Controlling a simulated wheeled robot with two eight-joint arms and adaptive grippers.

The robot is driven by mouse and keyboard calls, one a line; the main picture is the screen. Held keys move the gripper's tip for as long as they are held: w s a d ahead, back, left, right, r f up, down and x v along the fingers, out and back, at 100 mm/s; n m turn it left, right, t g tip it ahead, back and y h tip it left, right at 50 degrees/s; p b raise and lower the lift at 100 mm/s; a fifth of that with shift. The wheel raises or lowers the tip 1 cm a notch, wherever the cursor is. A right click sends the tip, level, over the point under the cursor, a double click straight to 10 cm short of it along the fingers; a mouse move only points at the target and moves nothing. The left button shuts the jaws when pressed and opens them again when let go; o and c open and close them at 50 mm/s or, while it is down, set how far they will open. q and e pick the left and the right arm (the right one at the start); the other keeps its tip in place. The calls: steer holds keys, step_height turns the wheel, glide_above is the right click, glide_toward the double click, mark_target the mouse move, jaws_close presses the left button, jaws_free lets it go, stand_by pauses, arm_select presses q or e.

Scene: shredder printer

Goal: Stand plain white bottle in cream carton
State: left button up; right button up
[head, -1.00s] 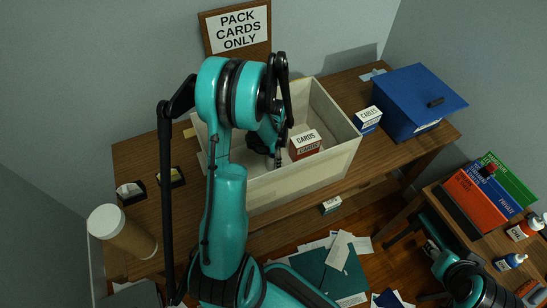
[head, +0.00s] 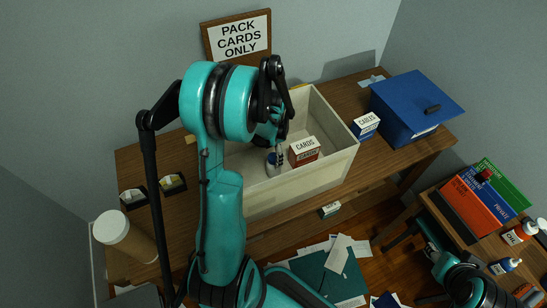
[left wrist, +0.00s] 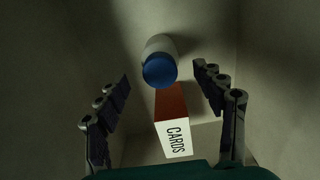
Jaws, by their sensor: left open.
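The cream carton (head: 311,177) is open-topped on the brown desk. A plain white bottle with a blue cap (head: 272,167) stands upright inside it, beside the red and white CARDS box (head: 304,152). In the left wrist view the blue-capped bottle (left wrist: 159,62) and the CARDS box (left wrist: 172,125) lie between and beyond the fingers. My left gripper (head: 279,143) is open and empty over the carton, its fingers (left wrist: 164,85) apart from the bottle. The bottle's lower part is hidden by its cap and by the carton wall.
A blue box (head: 405,105) and a CABLES box (head: 366,124) stand right of the carton. A tan cylinder (head: 125,236) and two small dark trays (head: 173,184) are at left. A side table holds binders (head: 475,203) and bottles (head: 504,265). Papers lie on the floor.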

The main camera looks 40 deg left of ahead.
arm_select(q)
step_height(320, 180, up, 5)
steer(key=shift+r+p, duration=0.1)
steer(key=shift+p, duration=0.5)
steer(key=s+d+r+n+t, duration=0.2)
steer(key=s+d+r+t, duration=0.1)
steer(key=d+r, duration=0.4)
steer(key=s+d+r+n+t, duration=0.3)
steer(key=s+d+r, duration=0.3)
steer(key=d, duration=0.6)
steer(key=shift+d+r+t, duration=0.25)
steer(key=shift+r+t, duration=0.35)
steer(key=shift+r, duration=0.2)
